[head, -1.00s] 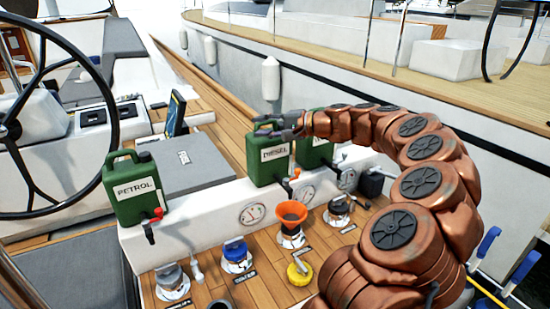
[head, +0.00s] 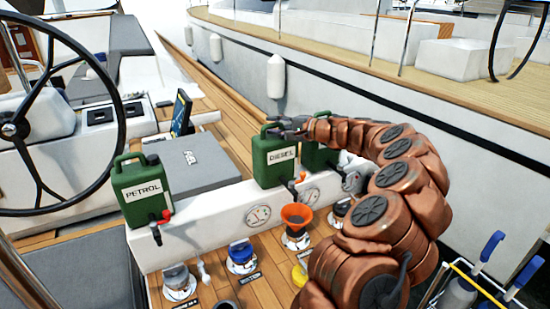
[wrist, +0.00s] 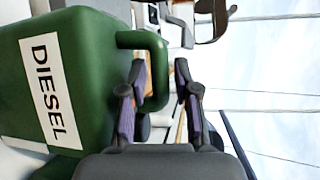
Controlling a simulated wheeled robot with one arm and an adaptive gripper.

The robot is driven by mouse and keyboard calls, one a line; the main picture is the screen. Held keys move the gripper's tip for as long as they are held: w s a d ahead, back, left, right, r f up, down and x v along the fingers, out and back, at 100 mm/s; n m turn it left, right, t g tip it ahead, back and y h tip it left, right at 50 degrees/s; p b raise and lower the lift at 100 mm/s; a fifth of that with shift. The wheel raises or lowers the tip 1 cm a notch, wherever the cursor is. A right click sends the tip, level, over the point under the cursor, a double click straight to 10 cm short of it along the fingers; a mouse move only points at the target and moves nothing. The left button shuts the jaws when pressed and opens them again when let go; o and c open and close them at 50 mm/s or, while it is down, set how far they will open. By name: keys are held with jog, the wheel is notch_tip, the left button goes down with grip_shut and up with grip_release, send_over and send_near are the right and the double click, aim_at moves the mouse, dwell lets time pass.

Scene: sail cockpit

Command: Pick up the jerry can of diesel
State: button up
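The green jerry can labelled DIESEL (head: 272,170) stands upright on the white cockpit ledge. It fills the left of the wrist view (wrist: 85,95), appearing sideways there. My gripper (head: 284,127) is at its top, by the handle. In the wrist view, the gripper's fingers (wrist: 160,88) are spread apart, with the green handle bar (wrist: 158,70) between them. The left finger appears inside the handle loop, between bar and can body. No firm grip on the handle shows.
A green PETROL can (head: 140,190) stands left on the ledge. Another green can (head: 315,157) is right beside the diesel, partly hidden by my arm. An orange funnel (head: 296,216) and deck caps are in front. A steering wheel (head: 110,110) is at left.

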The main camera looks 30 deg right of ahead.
jog(key=shift+w, duration=0.15)
grip_shut()
dwell(0.6)
